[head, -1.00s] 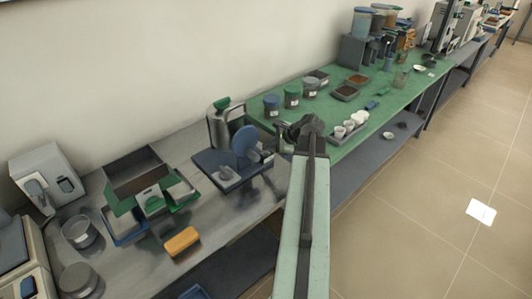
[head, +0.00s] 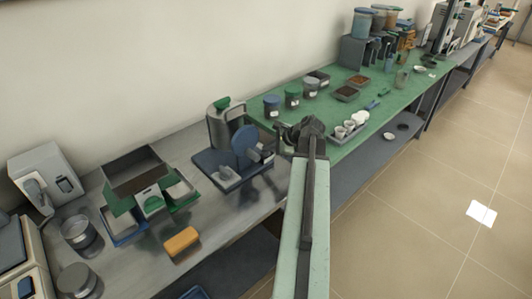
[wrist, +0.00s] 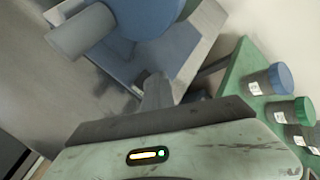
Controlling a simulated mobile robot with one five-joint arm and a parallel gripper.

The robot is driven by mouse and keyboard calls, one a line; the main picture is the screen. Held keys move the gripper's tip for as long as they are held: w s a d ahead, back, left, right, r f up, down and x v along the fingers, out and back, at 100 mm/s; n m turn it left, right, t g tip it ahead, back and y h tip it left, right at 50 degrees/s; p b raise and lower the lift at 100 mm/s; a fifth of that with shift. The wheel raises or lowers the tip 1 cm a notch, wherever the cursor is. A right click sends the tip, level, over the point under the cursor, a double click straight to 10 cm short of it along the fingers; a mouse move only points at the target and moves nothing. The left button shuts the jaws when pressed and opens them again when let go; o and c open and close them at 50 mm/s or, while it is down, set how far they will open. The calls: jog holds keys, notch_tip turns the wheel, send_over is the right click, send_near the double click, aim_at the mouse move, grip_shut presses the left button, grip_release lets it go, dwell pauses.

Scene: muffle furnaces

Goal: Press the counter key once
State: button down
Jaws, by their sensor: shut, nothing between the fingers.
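A device with a blue base plate (head: 213,162), an upright blue disc (head: 244,140) and a grey knob-like part stands on the metal bench. In the wrist view the blue disc (wrist: 150,12) and a grey cylinder (wrist: 82,33) are close, at the upper left. My gripper (wrist: 156,90) is shut and empty, pointing toward the blue plate; contact cannot be told. In the head view my arm hides part of that area. A green box with a pale face (head: 150,200) sits farther left. I cannot make out which part is the counter key.
An orange block (head: 181,242), a grey tray (head: 137,168) and metal pots (head: 80,233) crowd the bench at left.

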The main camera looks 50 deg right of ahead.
aim_at(268, 154)
jog(key=shift+r+p, duration=0.85)
jog(key=shift+p, duration=0.05)
notch_tip(268, 154, up, 5)
jog(key=p, duration=0.5)
dwell(0.5)
